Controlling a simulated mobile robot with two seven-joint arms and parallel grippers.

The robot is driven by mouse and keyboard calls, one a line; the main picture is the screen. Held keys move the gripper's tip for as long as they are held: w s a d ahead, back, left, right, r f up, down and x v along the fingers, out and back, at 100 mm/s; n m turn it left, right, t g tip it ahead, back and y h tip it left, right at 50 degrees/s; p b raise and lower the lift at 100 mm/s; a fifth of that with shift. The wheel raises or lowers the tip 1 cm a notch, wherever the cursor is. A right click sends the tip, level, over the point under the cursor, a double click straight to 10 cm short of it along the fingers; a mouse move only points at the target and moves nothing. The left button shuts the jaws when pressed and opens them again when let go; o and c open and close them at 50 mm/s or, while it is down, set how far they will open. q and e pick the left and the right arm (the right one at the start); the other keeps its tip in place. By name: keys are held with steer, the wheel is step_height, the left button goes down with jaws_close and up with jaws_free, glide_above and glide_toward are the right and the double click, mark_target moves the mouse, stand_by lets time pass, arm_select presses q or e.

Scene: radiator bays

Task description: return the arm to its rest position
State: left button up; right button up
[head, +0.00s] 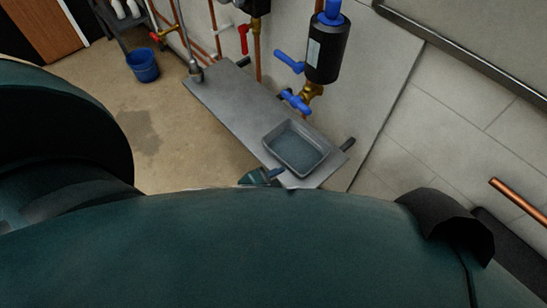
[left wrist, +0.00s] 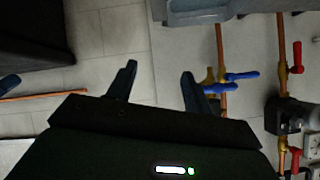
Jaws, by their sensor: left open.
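My left gripper (left wrist: 158,72) is open in the left wrist view, its two dark fingers apart with only bare floor or wall tiles showing between them. In the head view only a small part of the left gripper (head: 275,173) shows, past the edge of my large teal arm links, near the front edge of the grey shelf board. Nothing is seen held in it. The rest of my left arm is mostly hidden behind my own body. My right gripper is not in view.
A grey tray (head: 297,165) lies on the grey board (head: 232,92). Beside it hang a black cylinder (head: 326,52) with blue valve handles (head: 295,101) and copper pipes. A blue bucket (head: 143,66) stands on the floor. Open floor (head: 195,135) lies left of the board.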

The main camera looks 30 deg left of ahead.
arm_select(q)
steer(key=s+n, duration=0.1)
steer(key=s+f+n, duration=0.1)
steer(key=n, duration=0.1)
steer(key=s+f+n, duration=0.1)
steer(key=s, duration=0.1)
steer(key=shift+a+f+n+g, duration=0.15)
steer(key=shift+a+n+g, duration=0.15)
steer(key=shift+c, duration=0.2)
stand_by(0.7)
